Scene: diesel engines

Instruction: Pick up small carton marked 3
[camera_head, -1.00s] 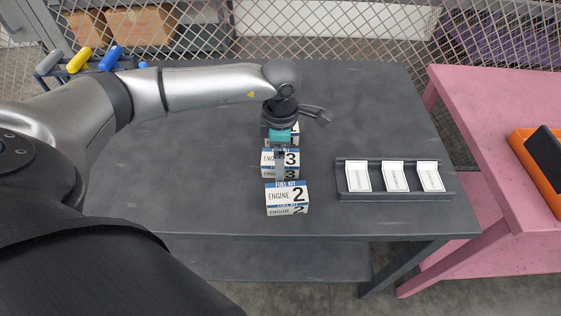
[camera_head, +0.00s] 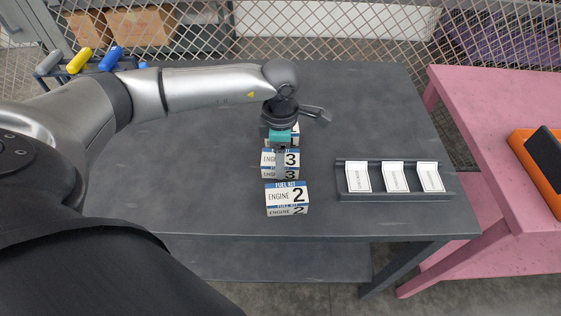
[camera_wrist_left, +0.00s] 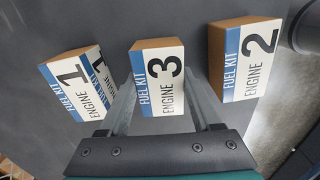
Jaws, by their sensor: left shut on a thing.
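The small carton marked 3 (camera_head: 268,160) stands on the dark table, in the middle of a row of cartons. In the left wrist view the carton marked 3 (camera_wrist_left: 157,80) shows a white and blue label reading Fuel Kit, Engine 3, and a brown side. My left gripper (camera_head: 281,156) reaches down over it from above. In the wrist view its two fingers lie along either side of the carton, shut on it. The carton looks still at table level; I cannot tell any lift. My right gripper is not in view.
Carton 2 (camera_head: 287,197) stands close in front of carton 3. Carton 1 (camera_wrist_left: 80,90) stands on the other side, mostly hidden by my gripper in the head view. A dark rack (camera_head: 395,196) with white cards lies to the right. A pink table (camera_head: 490,100) stands farther right.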

